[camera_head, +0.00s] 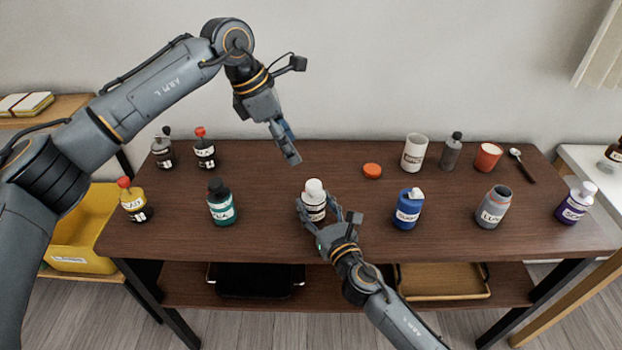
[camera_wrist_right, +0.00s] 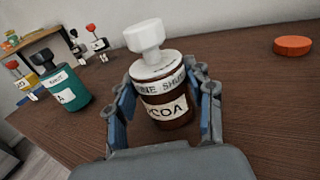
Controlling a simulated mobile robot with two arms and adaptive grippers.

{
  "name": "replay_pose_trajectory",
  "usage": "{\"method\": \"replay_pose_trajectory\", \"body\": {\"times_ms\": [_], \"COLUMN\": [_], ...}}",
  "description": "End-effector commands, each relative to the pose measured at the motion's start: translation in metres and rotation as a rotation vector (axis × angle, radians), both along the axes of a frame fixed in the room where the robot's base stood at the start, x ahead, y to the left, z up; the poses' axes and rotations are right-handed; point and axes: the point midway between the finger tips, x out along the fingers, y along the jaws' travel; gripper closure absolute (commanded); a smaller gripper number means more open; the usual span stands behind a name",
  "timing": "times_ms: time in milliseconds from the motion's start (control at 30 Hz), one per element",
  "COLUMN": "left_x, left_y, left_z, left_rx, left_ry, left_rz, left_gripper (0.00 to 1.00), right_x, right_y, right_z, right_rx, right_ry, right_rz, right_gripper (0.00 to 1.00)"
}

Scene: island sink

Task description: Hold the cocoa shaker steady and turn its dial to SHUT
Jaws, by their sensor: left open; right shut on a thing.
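The cocoa shaker (camera_head: 314,206) stands upright near the front middle of the dark wooden table. In the right wrist view the shaker (camera_wrist_right: 166,107) is brown with a label ending in "COA" and a band of lettering that includes "SHUT". A white dial (camera_wrist_right: 146,43) tops it; I cannot tell its exact setting. My right gripper (camera_wrist_right: 165,112) is shut on the shaker's body, one finger on each side.
A teal bottle (camera_head: 221,207) stands left of the shaker and a blue one (camera_head: 407,212) right of it. An orange disc (camera_head: 372,170) lies behind. Several other containers, such as a grey jar (camera_head: 493,209), stand around. The table between the shaker and teal bottle is clear.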

Motion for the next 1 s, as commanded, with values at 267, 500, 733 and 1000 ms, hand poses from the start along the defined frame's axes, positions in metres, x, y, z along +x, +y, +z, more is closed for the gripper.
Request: {"method": "replay_pose_trajectory", "body": {"times_ms": [267,500,733,1000], "left_x": [0.002,0.005,0.008,0.008], "left_y": [-0.015,-0.032,-0.043,-0.045], "left_z": [-0.035,-0.079,-0.105,-0.110], "left_rx": [0.000,0.000,0.000,0.000], "left_ry": [-0.001,0.000,-0.003,-0.003], "left_rz": [-0.013,-0.011,-0.010,-0.011], "left_gripper": [0.44,0.44,0.44,0.44], "right_x": [0.000,0.000,0.000,0.000], "right_y": [0.000,0.000,0.000,0.000], "right_z": [-0.001,0.000,0.000,0.000], "right_rx": [0.000,0.000,0.000,0.000], "right_ry": [0.001,0.001,0.001,0.001], "right_rz": [0.001,0.001,0.000,0.000], "right_gripper": [0.82,0.82,0.82,0.82]}}
